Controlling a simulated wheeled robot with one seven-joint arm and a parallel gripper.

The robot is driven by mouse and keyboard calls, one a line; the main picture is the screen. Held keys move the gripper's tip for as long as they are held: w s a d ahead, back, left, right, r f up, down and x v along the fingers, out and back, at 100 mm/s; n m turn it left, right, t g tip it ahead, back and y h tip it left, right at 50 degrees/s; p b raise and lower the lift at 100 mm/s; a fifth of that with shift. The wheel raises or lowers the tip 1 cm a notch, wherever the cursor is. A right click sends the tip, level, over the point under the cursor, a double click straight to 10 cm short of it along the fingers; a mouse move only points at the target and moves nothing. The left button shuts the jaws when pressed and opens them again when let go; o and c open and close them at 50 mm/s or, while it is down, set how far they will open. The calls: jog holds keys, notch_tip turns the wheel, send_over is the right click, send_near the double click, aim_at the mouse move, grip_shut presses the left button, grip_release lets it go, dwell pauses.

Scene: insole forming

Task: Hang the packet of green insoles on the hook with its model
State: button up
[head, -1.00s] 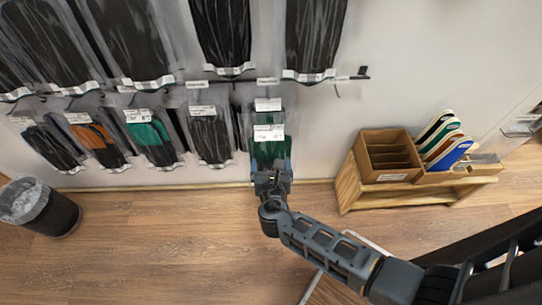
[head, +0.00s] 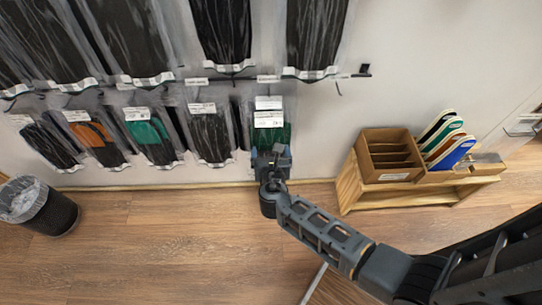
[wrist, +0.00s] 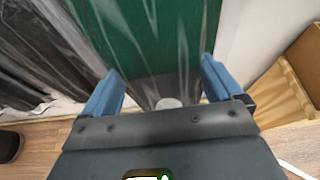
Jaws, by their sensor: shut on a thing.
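My gripper (head: 270,152) is low in front of the wall display, shut on a clear packet of green insoles (head: 275,137). The packet is upright, with a white label at its top, at the right end of the lower row. In the wrist view the green packet (wrist: 145,35) fills the space between my blue fingers (wrist: 165,95). Another white label (head: 268,103) shows just above the packet's label. I cannot tell whether the packet is on a hook. Another green insole packet (head: 150,140) hangs further left in the lower row.
An orange and black packet (head: 95,140) and black packets (head: 210,138) hang in the same row. Large black packets (head: 225,30) hang above on a rail. A wooden bench (head: 350,190) with a box and coloured insoles stands right. A bin (head: 40,208) stands left.

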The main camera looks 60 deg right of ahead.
jog(key=shift+w+d+f+b, duration=0.1)
jog(key=shift+w+d+b, duration=0.15)
jog(key=shift+w+d, duration=0.5)
jog(key=shift+w+d+f+b, duration=0.1)
jog(key=shift+w+d+b, duration=0.15)
jog(key=shift+w+d, duration=0.5)
jog(key=shift+w+d+f, duration=0.15)
jog(key=shift+d+f, duration=0.2)
jog(key=shift+d, duration=0.3)
jog(key=shift+f, duration=0.15)
jog(key=o, duration=0.8)
jog(key=shift+c, duration=0.2)
jog(key=shift+p+v, duration=0.45)
jog(key=shift+v, duration=3.45)
